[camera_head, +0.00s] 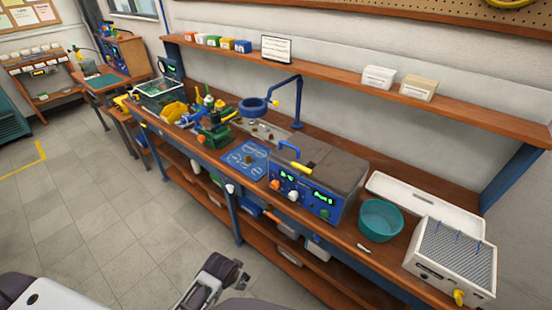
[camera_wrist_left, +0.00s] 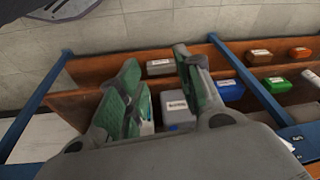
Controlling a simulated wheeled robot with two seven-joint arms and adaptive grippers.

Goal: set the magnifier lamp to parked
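The magnifier lamp has a blue ring head (camera_head: 253,107) on a jointed blue arm, carried by an upright blue post at the back of the bench. The head hangs over the bench, left of the post, with a yellow knob near its joint. My left gripper (camera_head: 222,272) is low in front of the bench, over the floor and well away from the lamp. In the left wrist view its two green-padded fingers (camera_wrist_left: 155,70) stand apart with nothing held between them. The lamp is not in the left wrist view. My right gripper is not in view.
The bench carries a green vise (camera_head: 213,133), a blue mat (camera_head: 246,160), a blue-fronted instrument box (camera_head: 305,195), a teal bowl (camera_head: 380,220) and a white finned unit (camera_head: 450,262). A wall shelf (camera_head: 340,75) runs above. Lower shelves hold several bins, including a blue one (camera_wrist_left: 230,90).

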